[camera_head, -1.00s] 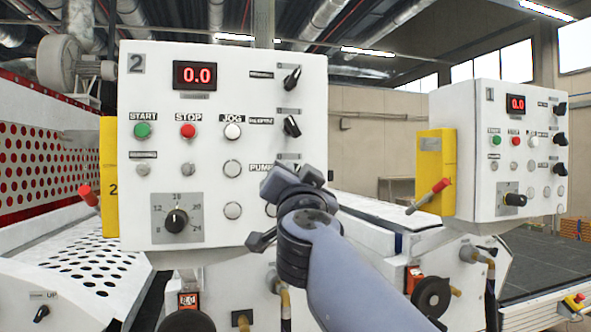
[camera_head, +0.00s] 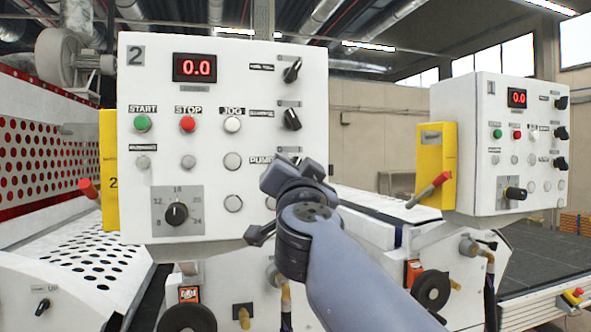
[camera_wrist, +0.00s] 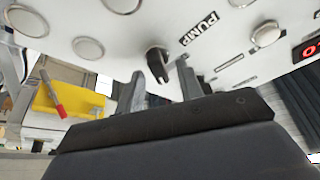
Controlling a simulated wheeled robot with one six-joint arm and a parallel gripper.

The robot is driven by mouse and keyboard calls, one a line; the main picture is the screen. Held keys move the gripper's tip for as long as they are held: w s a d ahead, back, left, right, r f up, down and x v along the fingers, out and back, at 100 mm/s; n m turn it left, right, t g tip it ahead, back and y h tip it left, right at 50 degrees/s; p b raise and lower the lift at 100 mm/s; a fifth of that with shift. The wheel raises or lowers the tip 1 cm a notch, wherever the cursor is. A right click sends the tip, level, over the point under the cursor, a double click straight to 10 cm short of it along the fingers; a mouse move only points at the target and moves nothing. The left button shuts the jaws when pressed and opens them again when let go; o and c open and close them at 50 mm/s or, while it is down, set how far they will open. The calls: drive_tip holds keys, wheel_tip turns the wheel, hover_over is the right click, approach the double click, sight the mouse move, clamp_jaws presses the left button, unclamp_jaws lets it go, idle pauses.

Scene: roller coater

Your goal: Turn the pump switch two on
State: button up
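The white control panel marked 2 (camera_head: 215,225) faces me in the head view. Its PUMP label (camera_head: 260,160) shows at the lower right, and the pump switch beside it is hidden behind my gripper. In the wrist view the black pump switch (camera_wrist: 158,66) stands out from the panel beside the PUMP label (camera_wrist: 199,28). My gripper (camera_wrist: 161,72) is open, with one finger on each side of the switch and gaps visible between. Whether the fingertips reach past the knob is hard to tell.
Two more black knobs (camera_head: 292,118) sit above the pump switch. A large dial (camera_head: 176,214), a green START button (camera_head: 142,123) and a red STOP button (camera_head: 188,124) lie to the left. A similar panel marked 1 (camera_head: 478,190) stands at right.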

drive_tip(key=b+v, duration=0.2)
drive_tip(key=v, duration=0.8)
drive_tip(key=shift+s, duration=0.2)
drive_tip(key=w+r+n+p, duration=0.1)
drive_tip(key=w+r+p, duration=0.1)
drive_tip(key=w, duration=0.8)
drive_tip(key=shift+a+r+y, duration=0.3)
drive_tip(key=shift+a+r, duration=0.05)
drive_tip(key=shift+r, duration=0.4)
drive_tip(key=shift+w, duration=0.1)
